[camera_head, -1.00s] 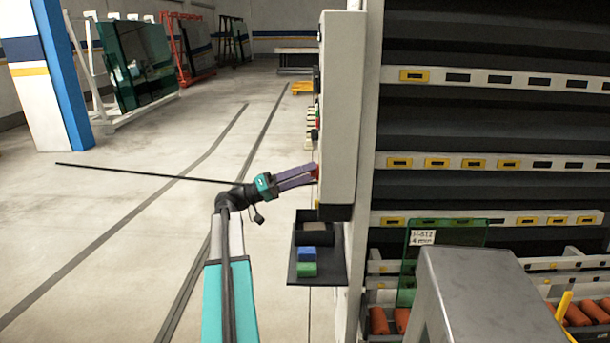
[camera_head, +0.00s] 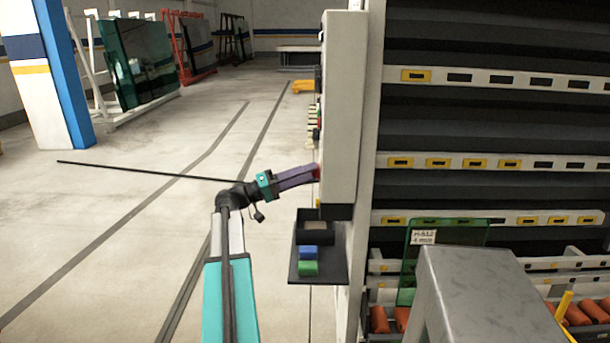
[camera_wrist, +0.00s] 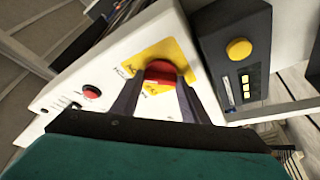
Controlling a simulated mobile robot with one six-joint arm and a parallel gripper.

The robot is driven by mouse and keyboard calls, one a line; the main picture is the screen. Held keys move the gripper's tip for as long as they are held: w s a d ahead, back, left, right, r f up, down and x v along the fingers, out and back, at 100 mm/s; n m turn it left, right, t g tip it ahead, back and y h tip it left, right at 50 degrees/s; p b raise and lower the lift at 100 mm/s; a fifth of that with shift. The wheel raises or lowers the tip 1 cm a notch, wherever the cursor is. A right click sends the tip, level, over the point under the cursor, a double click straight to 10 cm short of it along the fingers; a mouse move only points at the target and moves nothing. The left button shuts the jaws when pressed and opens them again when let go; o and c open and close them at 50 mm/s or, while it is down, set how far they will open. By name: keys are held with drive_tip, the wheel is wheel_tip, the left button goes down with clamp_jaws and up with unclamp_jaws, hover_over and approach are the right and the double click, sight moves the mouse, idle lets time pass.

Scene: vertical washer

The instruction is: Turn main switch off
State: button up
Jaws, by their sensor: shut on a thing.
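The main switch (camera_wrist: 160,72) is a red knob on a yellow plate (camera_wrist: 178,50), set on a white control panel (camera_wrist: 110,70) in the wrist view. My gripper (camera_wrist: 163,88) is shut on the red knob, one purple finger on each side of it. In the head view my gripper (camera_head: 316,172) reaches the left face of the tall grey cabinet (camera_head: 340,110). There only a sliver of red shows at the fingertips, and the panel face is seen edge-on. The switch's exact angle cannot be told.
A smaller red button (camera_wrist: 91,91) sits left of the switch. A dark box with a yellow button (camera_wrist: 239,49) is at the right. Below the cabinet hangs a black tray (camera_head: 318,273) with a blue and a green block.

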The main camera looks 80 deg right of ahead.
drive_tip(key=n+t+y+p, duration=0.1)
drive_tip(key=n+p, duration=0.4)
drive_tip(key=n+t+p, duration=0.2)
drive_tip(key=n+p, duration=0.3)
drive_tip(key=r+n+t+y+p, duration=0.1)
drive_tip(key=n+t+p, duration=0.1)
drive_tip(key=n+p, duration=0.3)
drive_tip(key=shift+d+r+n+y+p, duration=0.15)
drive_tip(key=shift+n+y+p, duration=0.15)
drive_tip(key=shift+p, duration=0.25)
idle(0.4)
drive_tip(key=o, duration=1.1)
drive_tip(key=shift+s+f, duration=0.1)
drive_tip(key=shift+f, duration=0.1)
drive_tip(key=shift+c, duration=0.2)
